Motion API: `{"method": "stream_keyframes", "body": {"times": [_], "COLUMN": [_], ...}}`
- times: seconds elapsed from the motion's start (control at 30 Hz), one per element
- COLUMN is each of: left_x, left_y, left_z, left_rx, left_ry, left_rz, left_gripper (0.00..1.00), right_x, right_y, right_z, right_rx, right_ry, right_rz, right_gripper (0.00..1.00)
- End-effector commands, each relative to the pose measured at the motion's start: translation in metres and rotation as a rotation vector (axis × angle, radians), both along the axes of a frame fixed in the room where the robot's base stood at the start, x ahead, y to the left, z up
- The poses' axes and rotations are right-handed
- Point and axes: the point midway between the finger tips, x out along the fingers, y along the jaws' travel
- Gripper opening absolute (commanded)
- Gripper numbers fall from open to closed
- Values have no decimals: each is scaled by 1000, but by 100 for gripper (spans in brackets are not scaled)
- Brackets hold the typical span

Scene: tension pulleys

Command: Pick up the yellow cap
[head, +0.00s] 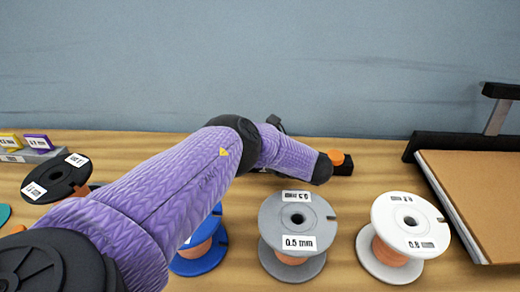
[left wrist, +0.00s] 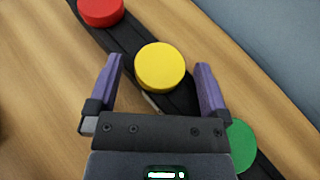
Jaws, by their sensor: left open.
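The yellow cap (left wrist: 160,66) is a round disc on a dark strip (left wrist: 205,112) in the left wrist view. My left gripper (left wrist: 158,70) is open, with one finger on each side of the cap; I cannot tell whether either finger touches it. In the head view my purple left arm reaches across the table and hides the yellow cap and the gripper's fingers. My right gripper is in neither view.
A red cap (left wrist: 101,10) and a green cap (left wrist: 240,145) flank the yellow one. An orange cap (head: 336,158) shows beyond my arm. Blue (head: 203,254), grey (head: 298,222) and white (head: 410,222) spools stand in front; a tan board (head: 480,190) is at right.

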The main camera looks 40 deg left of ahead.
Motion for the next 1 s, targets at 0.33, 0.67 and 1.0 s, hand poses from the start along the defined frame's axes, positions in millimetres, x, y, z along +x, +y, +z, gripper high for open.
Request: {"method": "stream_keyframes", "body": {"times": [0.33, 0.67, 1.0], "left_x": [0, 0, 0], "left_y": [1, 0, 1], "left_z": [1, 1, 53], "left_rx": [0, 0, -2], "left_ry": [-1, -1, -8], "left_rz": [-1, -1, 0], "left_gripper": [68, 11, 11], "right_x": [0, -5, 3], "right_y": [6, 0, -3], "right_z": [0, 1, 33], "right_rx": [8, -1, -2], "right_ry": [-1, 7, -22], "right_rz": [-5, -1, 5], "right_gripper": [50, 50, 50]}}
